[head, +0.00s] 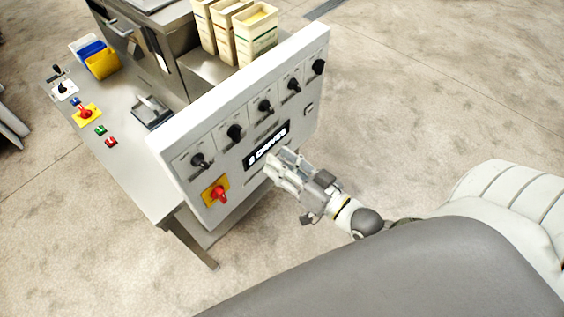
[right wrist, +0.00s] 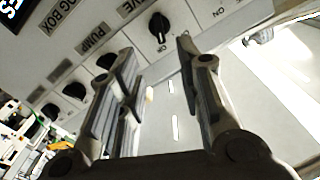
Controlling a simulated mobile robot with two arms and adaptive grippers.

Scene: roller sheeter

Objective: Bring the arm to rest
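My right gripper (head: 279,164) is in front of the white control panel (head: 236,185) in the head view, close to its dark display (head: 266,148). In the right wrist view its two fingers (right wrist: 160,65) are apart with nothing between them. A black knob (right wrist: 159,27) on the panel shows beyond the gap between the fingertips. I cannot tell whether a fingertip touches the panel. My left gripper is not in the head view.
The panel carries a row of black knobs (head: 235,132) and a red switch on a yellow plate (head: 216,191). Behind it stand a steel table (head: 125,165), cream bins (head: 257,35), and blue and yellow bins (head: 101,61). The carpeted floor (head: 420,90) at right is clear.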

